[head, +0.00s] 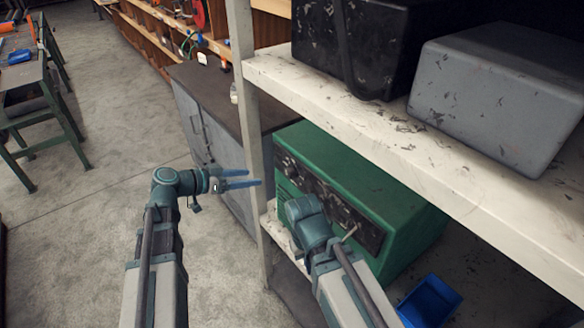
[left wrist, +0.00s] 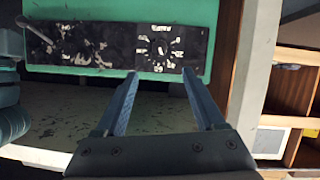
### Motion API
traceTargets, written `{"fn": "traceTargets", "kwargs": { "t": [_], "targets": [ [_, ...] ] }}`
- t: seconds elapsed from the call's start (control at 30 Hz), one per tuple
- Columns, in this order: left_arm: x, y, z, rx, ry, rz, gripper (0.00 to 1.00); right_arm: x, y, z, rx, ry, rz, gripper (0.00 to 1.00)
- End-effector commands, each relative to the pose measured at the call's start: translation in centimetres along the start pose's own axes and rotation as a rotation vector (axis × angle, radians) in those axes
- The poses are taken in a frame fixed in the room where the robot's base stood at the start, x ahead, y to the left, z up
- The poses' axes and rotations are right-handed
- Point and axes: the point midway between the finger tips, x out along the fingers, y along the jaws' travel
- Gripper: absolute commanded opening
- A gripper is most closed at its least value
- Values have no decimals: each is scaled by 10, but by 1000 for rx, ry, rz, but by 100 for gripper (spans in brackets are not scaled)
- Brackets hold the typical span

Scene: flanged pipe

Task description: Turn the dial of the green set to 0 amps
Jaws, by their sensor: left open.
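The green set (head: 365,175) stands on a lower shelf, its black front panel facing left in the head view. The left wrist view shows that panel with a round dial (left wrist: 160,48) ringed by white marks. The dial's exact setting is too blurred to read. My left gripper (head: 255,178) is open and empty, in front of the set by the shelf post. In the left wrist view, its fingertips (left wrist: 159,75) are spread apart just below the dial, with nothing between them. My right arm's wrist covers part of the panel in the head view; its gripper fingers are hidden.
A pale shelf post (head: 255,150) stands close to my left gripper. A grey case (head: 495,95) and a black case (head: 360,45) sit on the shelf above. A blue bin (head: 430,300) lies at lower right.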

Motion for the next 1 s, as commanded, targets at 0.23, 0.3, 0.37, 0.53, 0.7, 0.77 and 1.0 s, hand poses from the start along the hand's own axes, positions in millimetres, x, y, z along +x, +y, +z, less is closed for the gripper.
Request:
{"fn": "traceTargets", "kwargs": {
  "t": [0.23,0.3,0.37,0.53,0.7,0.77,1.0],
  "targets": [
    [12,-1,2,1,0,2,71,6,-1,0,0,0,0,0],
    [24,-1,2,2,0,3,71,12,-1,0,0,0,0,0],
    [36,-1,3,1,0,4,71,17,-2,-1,0,0,0,0],
    [72,-1,3,1,-1,4,71,30,-3,-2,1,0,0,0],
    [104,-1,3,1,-1,3,71,42,-4,-2,1,0,0,0],
    [113,-1,3,1,-1,3,71,45,-4,-3,2,0,0,0],
    [135,0,1,0,-1,2,71,51,-5,-3,1,0,0,0]
  ]
}}
